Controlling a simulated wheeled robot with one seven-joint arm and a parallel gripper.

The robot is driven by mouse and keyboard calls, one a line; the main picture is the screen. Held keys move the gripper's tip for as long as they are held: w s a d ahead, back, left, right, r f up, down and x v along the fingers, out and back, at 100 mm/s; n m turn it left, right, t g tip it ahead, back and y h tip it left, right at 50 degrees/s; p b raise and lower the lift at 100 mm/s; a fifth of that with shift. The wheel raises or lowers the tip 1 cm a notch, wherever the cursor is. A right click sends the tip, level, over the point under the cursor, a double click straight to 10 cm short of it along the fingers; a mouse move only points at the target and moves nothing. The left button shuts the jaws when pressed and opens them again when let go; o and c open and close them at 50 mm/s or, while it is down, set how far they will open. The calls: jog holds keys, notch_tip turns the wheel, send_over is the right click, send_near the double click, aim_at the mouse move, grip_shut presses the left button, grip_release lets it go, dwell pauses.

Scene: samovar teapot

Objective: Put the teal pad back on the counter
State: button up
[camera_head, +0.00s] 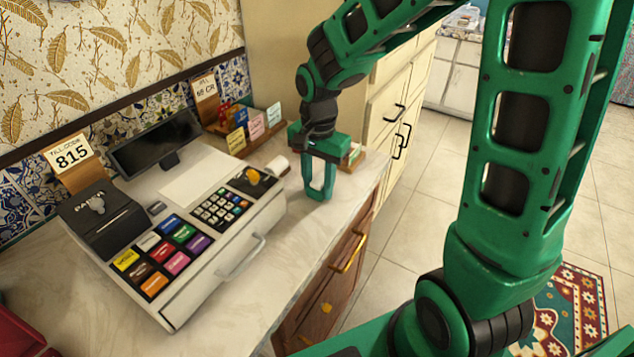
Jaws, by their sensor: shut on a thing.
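My gripper (320,190) points down over the right end of the marble counter (250,318), close to its front edge. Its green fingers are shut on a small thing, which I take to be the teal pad. The pad's outline cannot be told apart from the fingers. Whether the fingertips or the pad touch the counter is unclear.
A white till (240,240) with coloured keys fills the counter left of my gripper. A wooden rack of note pads (240,143) stands behind it by the wall. A small wooden holder (373,160) is just behind the gripper. A drawer with a brass handle (348,252) lies below the counter edge.

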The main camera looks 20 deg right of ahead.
aim_at(318, 180)
jog(key=o, duration=1.1)
jog(key=shift+f, duration=0.1)
notch_tip(318, 180, up, 12)
jog(key=s+d+f+n, duration=0.1)
jog(key=s+d+n, duration=0.1)
jog(key=s+d, duration=0.7)
jog(key=s+d+f+n, duration=0.2)
jog(key=s+d, duration=0.7)
jog(key=s, duration=0.5)
jog(key=shift+f, duration=0.15)
